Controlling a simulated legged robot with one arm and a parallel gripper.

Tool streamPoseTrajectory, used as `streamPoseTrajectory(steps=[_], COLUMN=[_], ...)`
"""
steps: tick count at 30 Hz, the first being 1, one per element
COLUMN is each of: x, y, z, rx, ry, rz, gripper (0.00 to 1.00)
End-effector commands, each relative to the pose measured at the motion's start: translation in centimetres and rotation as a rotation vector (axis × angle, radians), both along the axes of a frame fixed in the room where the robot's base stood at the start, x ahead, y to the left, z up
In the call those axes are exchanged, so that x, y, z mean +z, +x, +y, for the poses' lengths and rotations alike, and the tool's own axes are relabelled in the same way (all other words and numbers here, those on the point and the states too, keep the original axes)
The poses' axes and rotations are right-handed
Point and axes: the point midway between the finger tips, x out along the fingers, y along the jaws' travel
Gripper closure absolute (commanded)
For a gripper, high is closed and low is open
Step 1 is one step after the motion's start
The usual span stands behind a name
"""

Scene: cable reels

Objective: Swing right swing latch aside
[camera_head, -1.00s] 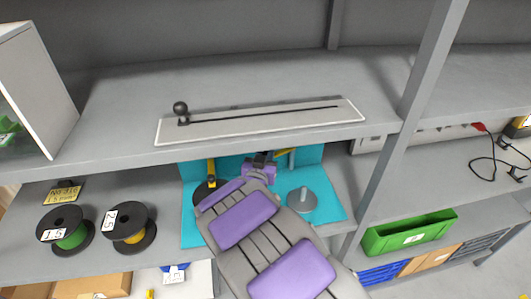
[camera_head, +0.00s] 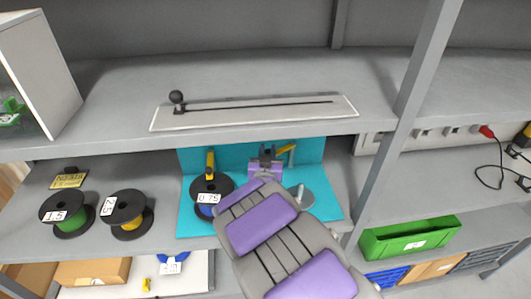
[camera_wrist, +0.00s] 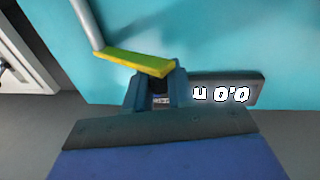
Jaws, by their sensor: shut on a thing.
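The right swing latch (camera_head: 286,149) is a yellow bar on a grey rod at the back of the teal station, upper right. In the wrist view the yellow bar (camera_wrist: 130,60) runs from the rod to my fingertips. My gripper (camera_wrist: 158,82) is shut on its free end; it also shows in the head view (camera_head: 268,157). The left swing latch (camera_head: 210,162) is yellow and stands upright by a black reel labelled 0.75 (camera_head: 209,187). The grey right spindle base (camera_head: 304,198) bears no reel and is partly hidden by my arm.
A shelf with a slotted white plate (camera_head: 255,113) lies above the station. Reels labelled 1.5 (camera_head: 67,215) and 2.5 (camera_head: 126,214) stand left. A green bin (camera_head: 410,238) is right.

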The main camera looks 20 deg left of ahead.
Motion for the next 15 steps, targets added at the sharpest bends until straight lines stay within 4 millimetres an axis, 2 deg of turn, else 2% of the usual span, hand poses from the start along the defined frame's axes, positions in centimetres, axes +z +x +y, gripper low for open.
streamPoseTrajectory(steps=[11,12,15], x=[0.19,0.2,0.14], y=[0.02,0.03,0.03], z=[0.44,0.46,0.33], rx=[0.012,0.012,0.012], ry=[-0.001,0.0,-0.001], rz=[-0.007,-0.006,-0.004], gripper=[1.0,0.74,0.65])
